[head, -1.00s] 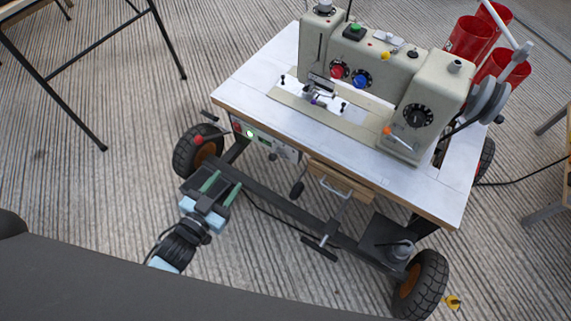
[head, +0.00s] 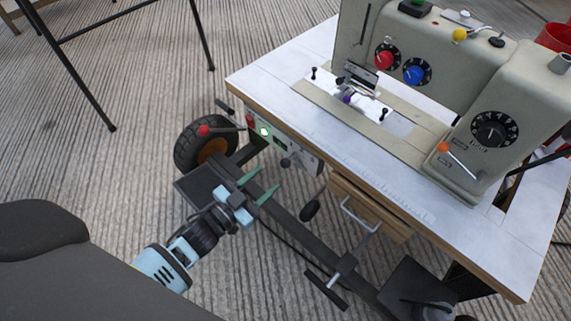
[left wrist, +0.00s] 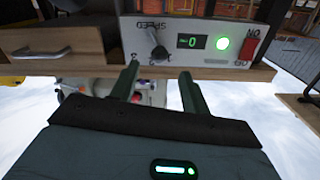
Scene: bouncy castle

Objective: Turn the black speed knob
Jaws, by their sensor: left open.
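The black speed knob (left wrist: 157,47) sits on a grey control panel (left wrist: 208,28) under the table's front edge, next to upside-down SPEED lettering. In the head view the knob (head: 285,163) shows small on the panel's front. My left gripper (head: 264,182) is open, its two green fingers pointing at the panel, apart from it and below the knob. In the left wrist view its fingers (left wrist: 160,72) stand either side of the knob in the picture, with nothing between them. My right gripper is out of view.
The panel has a display reading 0, a lit green button (left wrist: 221,44) and a red switch (left wrist: 249,49). A wooden drawer (head: 362,211) with a metal handle lies right of it. A wheel (head: 203,143) and dark cart frame stand below. A sewing machine (head: 497,95) stands on top.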

